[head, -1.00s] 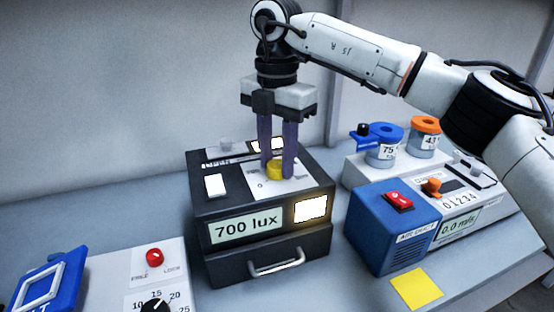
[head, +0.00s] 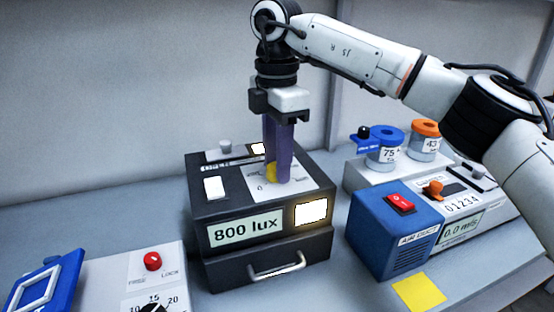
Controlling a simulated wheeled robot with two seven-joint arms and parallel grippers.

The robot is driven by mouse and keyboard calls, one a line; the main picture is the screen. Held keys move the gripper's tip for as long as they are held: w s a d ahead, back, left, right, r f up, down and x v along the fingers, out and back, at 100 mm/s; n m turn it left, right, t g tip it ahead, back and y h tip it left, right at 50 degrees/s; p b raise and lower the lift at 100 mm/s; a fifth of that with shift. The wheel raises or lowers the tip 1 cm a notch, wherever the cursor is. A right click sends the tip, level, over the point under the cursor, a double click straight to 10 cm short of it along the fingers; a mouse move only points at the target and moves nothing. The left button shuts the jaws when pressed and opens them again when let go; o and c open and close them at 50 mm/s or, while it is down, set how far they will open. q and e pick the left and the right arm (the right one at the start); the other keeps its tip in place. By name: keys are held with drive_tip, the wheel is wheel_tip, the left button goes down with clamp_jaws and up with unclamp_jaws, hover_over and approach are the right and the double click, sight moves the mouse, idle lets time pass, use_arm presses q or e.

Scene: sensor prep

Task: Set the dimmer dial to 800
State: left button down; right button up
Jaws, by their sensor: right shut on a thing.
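The yellow dimmer dial (head: 271,173) sits on the white scale plate on top of a black light box (head: 205,211). The display (head: 245,230) on the box front reads 800 lux, and the square lamp window (head: 311,212) beside it glows. My right gripper (head: 277,178) points straight down from above and is shut on the dial. Its purple fingers are turned so that one partly covers the other, and they hide most of the dial. My left gripper is not in view.
A blue air duct box (head: 385,238) with a red switch (head: 400,202) stands close on the right. Blue (head: 384,147) and orange-topped (head: 425,142) containers stand behind it. A panel with a red knob (head: 152,261) lies front left. A yellow note (head: 419,289) lies front right.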

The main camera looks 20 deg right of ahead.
drive_tip(key=o, duration=1)
drive_tip(key=shift+o, duration=0.2)
drive_tip(key=shift+r, duration=0.15)
wheel_tip(320, 180, up, 10)
